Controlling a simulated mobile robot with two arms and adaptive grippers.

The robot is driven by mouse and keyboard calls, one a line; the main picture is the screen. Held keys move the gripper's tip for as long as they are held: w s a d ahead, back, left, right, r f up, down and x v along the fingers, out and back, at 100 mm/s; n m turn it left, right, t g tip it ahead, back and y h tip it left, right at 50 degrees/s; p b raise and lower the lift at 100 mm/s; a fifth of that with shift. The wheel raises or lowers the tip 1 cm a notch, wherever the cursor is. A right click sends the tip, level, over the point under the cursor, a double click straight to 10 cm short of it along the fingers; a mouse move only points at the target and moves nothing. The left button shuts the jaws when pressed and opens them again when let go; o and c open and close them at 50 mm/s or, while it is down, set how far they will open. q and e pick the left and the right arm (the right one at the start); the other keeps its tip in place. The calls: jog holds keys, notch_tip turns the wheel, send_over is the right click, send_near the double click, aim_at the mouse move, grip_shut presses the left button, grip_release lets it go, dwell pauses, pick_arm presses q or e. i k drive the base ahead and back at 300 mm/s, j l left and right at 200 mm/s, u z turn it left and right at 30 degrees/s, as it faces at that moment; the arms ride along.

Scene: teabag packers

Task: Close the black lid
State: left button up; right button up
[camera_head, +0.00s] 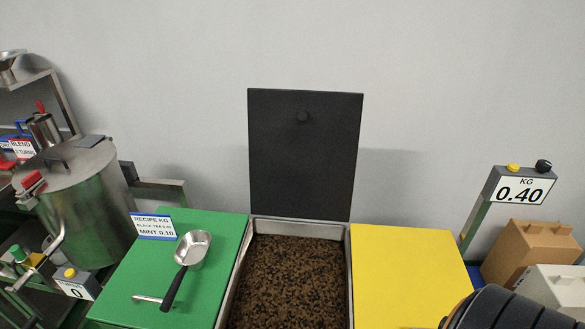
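A dark rounded part of my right arm shows at the bottom right corner, but my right gripper's fingers are not visible. My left gripper is not in view. Nothing touches the lid.
A green lid (135,270) with a metal scoop (188,258) lies left of the bin; a yellow lid (405,260) lies right. A scale display (523,189) reads 0.40. Boxes (530,250) stand far right, a steel drum (88,205) left.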

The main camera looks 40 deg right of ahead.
aim_at(303, 144)
jog(key=z, duration=1.2)
